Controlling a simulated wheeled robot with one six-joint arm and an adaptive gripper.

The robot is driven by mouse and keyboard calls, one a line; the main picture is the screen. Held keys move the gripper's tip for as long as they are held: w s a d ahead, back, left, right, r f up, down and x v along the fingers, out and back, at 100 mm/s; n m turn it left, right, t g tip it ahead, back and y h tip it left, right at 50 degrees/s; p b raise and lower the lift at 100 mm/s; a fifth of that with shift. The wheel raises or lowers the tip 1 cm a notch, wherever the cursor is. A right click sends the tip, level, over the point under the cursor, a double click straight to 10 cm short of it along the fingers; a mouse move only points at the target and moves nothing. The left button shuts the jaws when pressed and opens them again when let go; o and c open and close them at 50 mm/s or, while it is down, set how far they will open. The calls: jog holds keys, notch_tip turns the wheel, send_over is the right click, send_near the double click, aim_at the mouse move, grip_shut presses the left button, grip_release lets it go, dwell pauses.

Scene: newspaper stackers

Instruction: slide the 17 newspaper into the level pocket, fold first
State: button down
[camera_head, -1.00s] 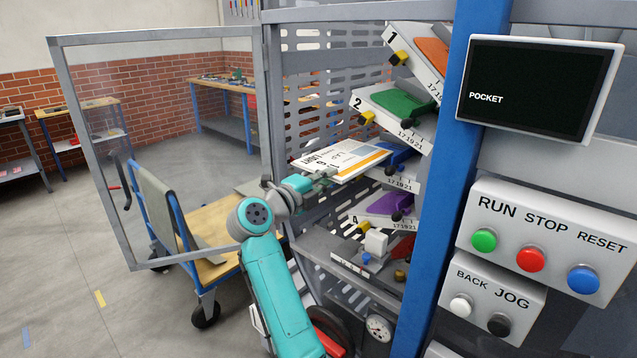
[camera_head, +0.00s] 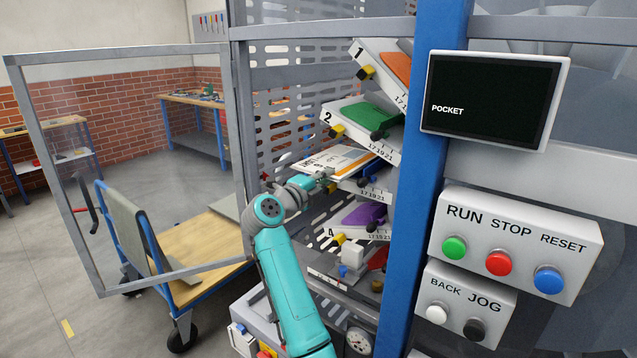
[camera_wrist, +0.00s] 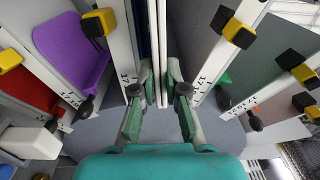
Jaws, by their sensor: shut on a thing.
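My gripper (camera_head: 322,178) is shut on a white newspaper (camera_head: 335,161) with an orange band, holding it roughly flat by its near edge. The newspaper overlaps the third pocket (camera_head: 366,190), which has a blue piece and a 17 19 21 scale and looks about level. Much of that pocket is hidden behind newspaper and gripper; I cannot tell whether the paper touches its floor. In the wrist view the newspaper shows edge-on as a thin strip (camera_wrist: 161,45) between the fingers (camera_wrist: 161,105), beside a pocket's white scale plate.
Tilted pockets with a green piece (camera_head: 372,115) and an orange piece (camera_head: 398,66) stand above; a purple-piece pocket (camera_head: 364,215) lies below. A blue post (camera_head: 420,170) stands right.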

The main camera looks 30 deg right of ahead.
jog(key=x, duration=0.4)
jog(key=shift+d, duration=0.2)
jog(key=shift+w+f, duration=0.1)
jog(key=shift+f, duration=1.05)
jog(key=shift+s+d, duration=0.2)
jog(key=shift+s, duration=0.25)
dwell(0.9)
jog(key=c, duration=1.1)
grip_release()
jog(key=shift+c, duration=0.2)
jog(key=shift+a, duration=0.1)
jog(key=v, duration=0.6)
jog(key=shift+s+a, duration=0.15)
jog(key=shift+a, duration=0.2)
